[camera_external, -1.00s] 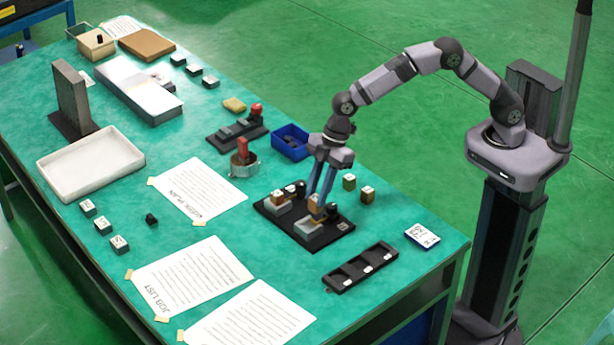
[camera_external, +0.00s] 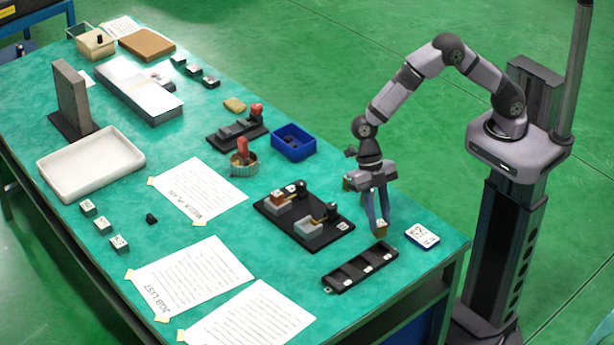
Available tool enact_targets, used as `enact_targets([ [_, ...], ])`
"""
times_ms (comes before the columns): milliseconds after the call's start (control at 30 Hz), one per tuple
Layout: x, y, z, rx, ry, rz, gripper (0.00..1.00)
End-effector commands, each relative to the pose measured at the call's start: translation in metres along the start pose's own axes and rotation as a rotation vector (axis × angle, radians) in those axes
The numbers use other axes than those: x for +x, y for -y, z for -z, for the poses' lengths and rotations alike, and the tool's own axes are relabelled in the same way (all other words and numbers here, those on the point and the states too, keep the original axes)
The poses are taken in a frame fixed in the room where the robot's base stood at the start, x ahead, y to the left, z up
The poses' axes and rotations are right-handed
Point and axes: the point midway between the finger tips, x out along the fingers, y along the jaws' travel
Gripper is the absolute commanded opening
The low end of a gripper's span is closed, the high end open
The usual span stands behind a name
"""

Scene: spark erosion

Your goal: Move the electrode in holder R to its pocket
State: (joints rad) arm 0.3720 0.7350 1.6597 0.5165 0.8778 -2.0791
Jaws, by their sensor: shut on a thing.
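My gripper (camera_external: 379,220) points down with its blue fingers shut on a small brown electrode (camera_external: 380,230). It holds the electrode behind the black pocket tray (camera_external: 337,283); the height above the table is hard to tell. The tray has several dark pockets with white labels, and no electrode shows in them. The black holder plate (camera_external: 302,238) lies to the left. Its nearer right holder (camera_external: 308,229) shows a bare grey block with a dark-knobbed clamp. Its farther left holder (camera_external: 277,199) bears a reddish-brown piece.
A blue bin (camera_external: 293,142) and a round pot with a red-handled tool (camera_external: 243,163) stand farther back. Paper sheets (camera_external: 193,277) cover the front left. Two small blocks seen earlier are hidden behind my gripper.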

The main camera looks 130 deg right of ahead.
Motion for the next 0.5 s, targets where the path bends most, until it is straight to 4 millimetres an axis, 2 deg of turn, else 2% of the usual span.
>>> enact_targets([
  [100, -0.0002, 0.0009, 0.0014, -0.130, 0.000, 0.052, 0.00],
  [200, -0.0006, 0.0014, 0.0015, -0.184, 0.000, 0.074, 0.00],
  [500, 0.0002, 0.0020, 0.0009, -0.209, 0.001, 0.086, 0.00],
])
